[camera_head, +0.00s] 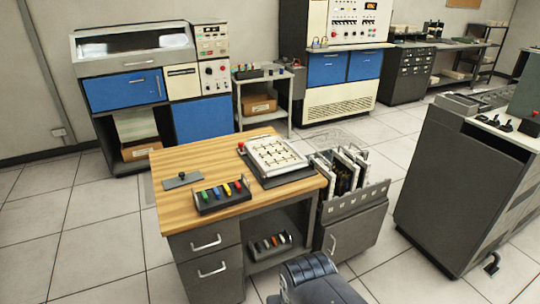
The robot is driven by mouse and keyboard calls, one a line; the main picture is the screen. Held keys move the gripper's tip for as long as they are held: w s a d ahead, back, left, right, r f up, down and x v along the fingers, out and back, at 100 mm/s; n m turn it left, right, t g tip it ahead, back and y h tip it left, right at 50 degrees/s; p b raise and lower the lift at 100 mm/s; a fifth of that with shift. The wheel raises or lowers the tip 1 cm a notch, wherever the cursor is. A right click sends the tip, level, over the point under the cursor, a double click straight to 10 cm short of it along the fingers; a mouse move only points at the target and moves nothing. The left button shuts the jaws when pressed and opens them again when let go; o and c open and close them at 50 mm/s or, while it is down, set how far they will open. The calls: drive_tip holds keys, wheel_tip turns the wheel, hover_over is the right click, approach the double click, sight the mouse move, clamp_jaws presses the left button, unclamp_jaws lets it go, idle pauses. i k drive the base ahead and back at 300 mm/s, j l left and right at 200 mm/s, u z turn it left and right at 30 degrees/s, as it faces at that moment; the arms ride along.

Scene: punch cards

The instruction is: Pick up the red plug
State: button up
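A small plug that looks red (238,187) stands at the right end of a dark plug rack (222,203) on the wooden desk (185,152). Green, blue and yellow plugs stand to its left in the same rack. No fingers of my gripper show. Only a dark grey part of my own arm shows at the bottom edge, in front of the desk and below the rack.
A white gridded panel on a dark base (273,156) lies behind the rack, with a red knob at its left corner. A dark flat piece with a knob (181,180) lies to the left. More plugs (270,243) sit on the desk's lower shelf. A card file (352,205) stands at right.

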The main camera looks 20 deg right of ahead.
sight(237, 184)
drive_tip(key=i+j+z, duration=0.2)
drive_tip(key=i, duration=0.3)
drive_tip(key=i+z, duration=0.15)
drive_tip(key=i, duration=0.3)
drive_tip(key=i+j+z, duration=0.2)
drive_tip(key=i, duration=0.3)
drive_tip(key=j, duration=0.1)
